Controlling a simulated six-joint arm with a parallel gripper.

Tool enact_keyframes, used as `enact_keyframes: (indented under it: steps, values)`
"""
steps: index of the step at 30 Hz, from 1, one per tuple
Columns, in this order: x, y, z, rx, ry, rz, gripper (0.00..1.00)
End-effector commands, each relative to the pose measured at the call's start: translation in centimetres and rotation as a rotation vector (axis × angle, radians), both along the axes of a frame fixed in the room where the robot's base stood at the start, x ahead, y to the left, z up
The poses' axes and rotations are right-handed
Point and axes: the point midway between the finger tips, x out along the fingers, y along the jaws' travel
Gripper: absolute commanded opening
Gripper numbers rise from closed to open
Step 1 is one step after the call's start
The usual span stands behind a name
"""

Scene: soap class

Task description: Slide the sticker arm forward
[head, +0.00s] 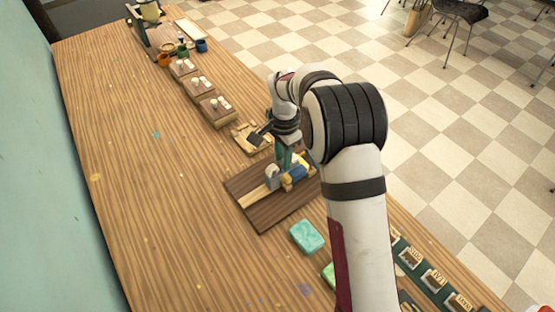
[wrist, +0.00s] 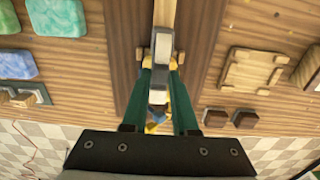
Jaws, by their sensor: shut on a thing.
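The sticker arm (head: 272,177) is a grey and white piece with blue and yellow parts, set on a pale wooden rail (head: 258,196). The rail runs along a dark wooden board (head: 265,216). My gripper (head: 284,160) reaches down onto the sticker arm from above, its green fingers partly hidden behind my arm in the head view. In the wrist view, the fingers of my gripper (wrist: 160,75) are on either side of the sticker arm (wrist: 161,48) and shut on it. The pale rail (wrist: 164,14) continues beyond it. The arm's lower parts are partly hidden between the fingers.
Soap blocks, teal (head: 307,236) and green (head: 328,274), lie beside the board. A light wooden frame (head: 251,138) sits on its other side, with several small trays (head: 216,111) farther along the table. The table's left side (head: 130,180) is mostly clear.

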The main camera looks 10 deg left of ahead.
Motion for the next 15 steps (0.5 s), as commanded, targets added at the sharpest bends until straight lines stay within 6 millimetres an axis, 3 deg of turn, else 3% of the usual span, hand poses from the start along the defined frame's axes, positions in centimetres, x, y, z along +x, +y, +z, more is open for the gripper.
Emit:
enact_keyframes:
  steps: [3, 4, 8, 15]
  values:
    - [0.42, -0.34, 0.10, -0.004, -0.013, 0.003, 0.00]
    - [0.42, -0.34, 0.11, -0.004, -0.013, 0.002, 0.33]
    - [0.33, -0.28, 0.08, -0.004, -0.011, 0.002, 0.56]
    - [0.23, -0.21, 0.06, -0.004, -0.008, 0.001, 0.57]
